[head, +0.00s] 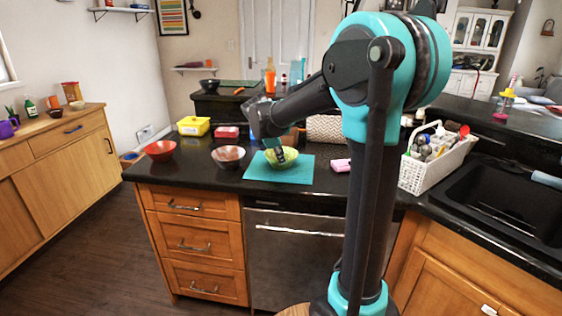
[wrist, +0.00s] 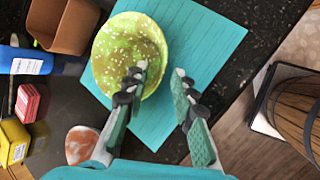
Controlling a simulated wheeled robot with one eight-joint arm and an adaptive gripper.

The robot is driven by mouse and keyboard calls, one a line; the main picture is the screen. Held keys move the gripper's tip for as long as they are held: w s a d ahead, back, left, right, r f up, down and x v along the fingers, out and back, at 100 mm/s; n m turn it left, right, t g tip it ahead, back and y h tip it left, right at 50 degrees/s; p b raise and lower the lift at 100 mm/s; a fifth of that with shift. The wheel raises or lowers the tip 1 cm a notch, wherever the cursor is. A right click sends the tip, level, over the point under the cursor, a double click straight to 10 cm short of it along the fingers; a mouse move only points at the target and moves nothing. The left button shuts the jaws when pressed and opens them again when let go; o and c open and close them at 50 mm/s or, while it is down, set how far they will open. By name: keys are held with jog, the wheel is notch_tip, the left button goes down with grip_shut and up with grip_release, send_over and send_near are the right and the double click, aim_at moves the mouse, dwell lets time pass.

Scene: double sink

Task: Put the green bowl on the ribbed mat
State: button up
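The green bowl (head: 287,162), yellow-green and speckled, is upright on the teal mat (head: 258,176) on the dark counter. In the wrist view the bowl (wrist: 124,48) lies over the left part of the mat (wrist: 205,40), which shows fine parallel lines. My gripper (head: 279,155) is low at the bowl. In the wrist view my gripper (wrist: 163,80) has its fingers spread, with nothing held between them. The left finger overlaps the bowl's inside and the right finger is outside it, over the mat. Whether the bowl's underside fully touches the mat is hidden.
A red bowl (head: 160,150) and a grey-and-red bowl (head: 228,157) stand left of the mat. A yellow box (head: 194,126) and red box (head: 227,133) are behind them. A pink sponge (head: 341,165) and white caddy (head: 425,172) are to the right, before the sink.

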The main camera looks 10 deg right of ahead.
jog(key=v, duration=0.7)
jog(key=s+d+f+m+y, duration=0.2)
jog(key=s+d+f+m, duration=0.1)
jog(key=s+f+m, duration=0.6)
jog(key=s+d+f+m+g+y, duration=0.1)
jog(key=s+d+f+m, duration=0.3)
jog(key=s+f+m, duration=0.4)
jog(key=s+f+y, duration=0.1)
jog(key=s+f, duration=0.5)
jog(key=s, duration=0.4)
jog(key=shift+s+d+m, duration=0.2)
jog(key=shift+d+m, duration=0.1)
jog(key=shift+m, duration=0.1)
jog(key=shift+f, duration=0.1)
